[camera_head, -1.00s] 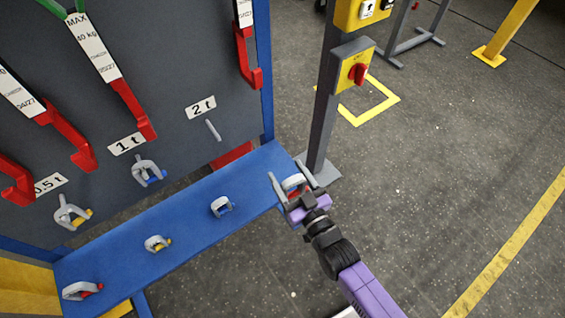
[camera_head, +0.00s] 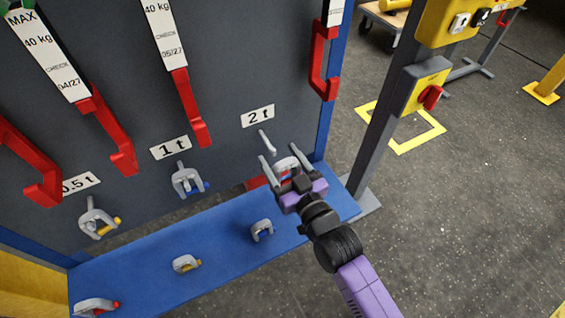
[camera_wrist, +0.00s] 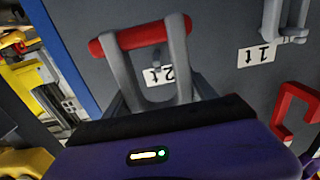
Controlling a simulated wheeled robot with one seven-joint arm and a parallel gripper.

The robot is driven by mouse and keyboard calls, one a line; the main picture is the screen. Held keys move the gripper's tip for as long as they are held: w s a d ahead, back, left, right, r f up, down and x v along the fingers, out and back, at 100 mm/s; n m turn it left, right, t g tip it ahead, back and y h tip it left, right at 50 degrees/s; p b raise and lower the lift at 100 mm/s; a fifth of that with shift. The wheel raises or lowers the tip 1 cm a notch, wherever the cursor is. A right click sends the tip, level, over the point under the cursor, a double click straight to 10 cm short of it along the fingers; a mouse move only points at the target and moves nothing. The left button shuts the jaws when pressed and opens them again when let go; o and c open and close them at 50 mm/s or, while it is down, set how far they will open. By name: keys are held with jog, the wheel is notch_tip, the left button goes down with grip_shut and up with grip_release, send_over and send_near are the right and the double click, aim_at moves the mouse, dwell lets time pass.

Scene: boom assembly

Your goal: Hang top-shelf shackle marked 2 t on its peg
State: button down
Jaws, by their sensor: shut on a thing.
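My gripper (camera_head: 285,168) is shut on a grey shackle (camera_head: 286,163) with a red pin. It holds the shackle in the air in front of the board, above the right end of the blue shelf. The 2 t peg (camera_head: 266,141) is bare, under its "2 t" label (camera_head: 258,116), just up and left of the shackle. In the wrist view the held shackle's red pin (camera_wrist: 140,36) crosses the upper middle. The peg (camera_wrist: 158,61) and the label (camera_wrist: 158,76), upside down, show through its opening. The shackle looks apart from the peg.
Shackles hang on the 1 t (camera_head: 187,182) and 0.5 t (camera_head: 97,222) pegs. Three shackles lie on the blue shelf (camera_head: 222,222). Red hooks (camera_head: 322,62) stick out above the pegs. A grey post (camera_head: 382,110) with a yellow switch box (camera_head: 420,88) stands at right.

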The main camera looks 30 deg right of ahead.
aim_at(264, 136)
jog(key=shift+w+f+b, duration=0.15)
jog(key=shift+w+b, duration=0.25)
jog(key=shift+w, duration=1.85)
jog(key=shift+w+f+b, duration=0.1)
jog(key=shift+w+b, duration=0.3)
jog(key=shift+w, duration=1.85)
jog(key=shift+w+f+b, duration=0.4)
jog(key=shift+f, duration=0.3)
jog(key=shift+w+f+b, duration=0.1)
jog(key=shift+f+b, duration=0.1)
jog(key=shift+b, duration=0.1)
jog(key=shift+r, duration=0.1)
